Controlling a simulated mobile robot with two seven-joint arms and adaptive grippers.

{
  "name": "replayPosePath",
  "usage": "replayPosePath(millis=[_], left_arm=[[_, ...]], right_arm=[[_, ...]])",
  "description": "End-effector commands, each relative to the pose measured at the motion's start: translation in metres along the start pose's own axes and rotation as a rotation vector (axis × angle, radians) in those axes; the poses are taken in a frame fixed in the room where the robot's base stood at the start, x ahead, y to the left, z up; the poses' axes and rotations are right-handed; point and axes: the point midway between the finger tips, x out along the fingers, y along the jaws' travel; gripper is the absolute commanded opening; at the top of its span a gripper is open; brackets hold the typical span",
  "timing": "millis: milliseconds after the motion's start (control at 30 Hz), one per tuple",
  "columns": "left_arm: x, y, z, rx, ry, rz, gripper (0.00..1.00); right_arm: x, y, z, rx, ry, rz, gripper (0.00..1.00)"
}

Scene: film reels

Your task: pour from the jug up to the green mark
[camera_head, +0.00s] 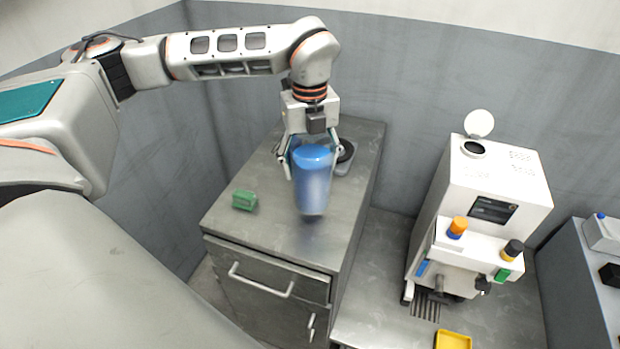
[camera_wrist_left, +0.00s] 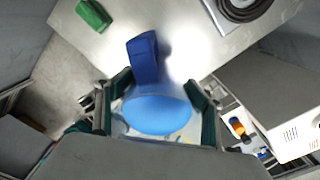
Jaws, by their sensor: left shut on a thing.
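The blue jug (camera_head: 313,183) is upright in my left gripper (camera_head: 311,160), over the cabinet top. Its lower part looks translucent, and a dark patch shows on the metal just below it; I cannot tell whether it touches. In the left wrist view the round blue top of the jug (camera_wrist_left: 157,110) lies between the two fingers of my left gripper (camera_wrist_left: 160,100), and its darker blue handle (camera_wrist_left: 143,57) points away from my wrist. A white machine (camera_head: 492,180) with a raised round lid (camera_head: 479,122) over a dark opening (camera_head: 474,149) stands to the right. I cannot make out a green mark.
A green block (camera_head: 244,200) lies on the metal cabinet (camera_head: 285,240), left of the jug. A dark round device (camera_head: 345,158) stands behind the jug. The machine carries orange and black knobs. A yellow tray (camera_head: 453,340) lies in front of it. Walls close the back.

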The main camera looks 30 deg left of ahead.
Motion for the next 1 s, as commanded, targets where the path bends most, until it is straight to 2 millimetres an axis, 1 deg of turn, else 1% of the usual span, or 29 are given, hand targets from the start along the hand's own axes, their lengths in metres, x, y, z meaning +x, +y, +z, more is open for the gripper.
replayPosePath(millis=[167, 267, 400, 500, 867, 900, 967, 1000], left_arm=[[0.006, -0.001, 0.0, 0.0, -0.001, -0.004, 0.14], [0.016, 0.0, 0.0, -0.001, 0.0, -0.002, 0.14], [0.032, -0.001, 0.0, 0.001, 0.0, -0.002, 0.14], [0.04, -0.001, 0.0, 0.0, -0.001, -0.003, 0.14], [0.043, -0.001, 0.0, 0.0, -0.001, -0.004, 0.14], [0.045, 0.0, 0.0, 0.0, 0.0, -0.001, 0.67], [0.045, 0.0, 0.0, 0.0, -0.001, -0.001, 0.83], [0.045, 0.0, 0.0, 0.0, -0.001, -0.001, 0.84]], right_arm=[[0.0, 0.0, 0.0, 0.0, 0.0, 0.0, 0.4], [0.001, 0.0, 0.001, 0.001, -0.001, 0.0, 0.4], [-0.002, 0.001, -0.004, 0.0, 0.002, 0.001, 0.4], [-0.002, 0.001, -0.005, -0.001, 0.004, 0.001, 0.4], [-0.001, 0.001, -0.004, 0.0, 0.003, 0.001, 0.4], [-0.001, 0.001, -0.003, 0.0, 0.002, 0.001, 0.4], [-0.001, 0.001, -0.004, 0.0, 0.003, 0.001, 0.4], [-0.001, 0.001, -0.004, 0.0, 0.003, 0.001, 0.4]])
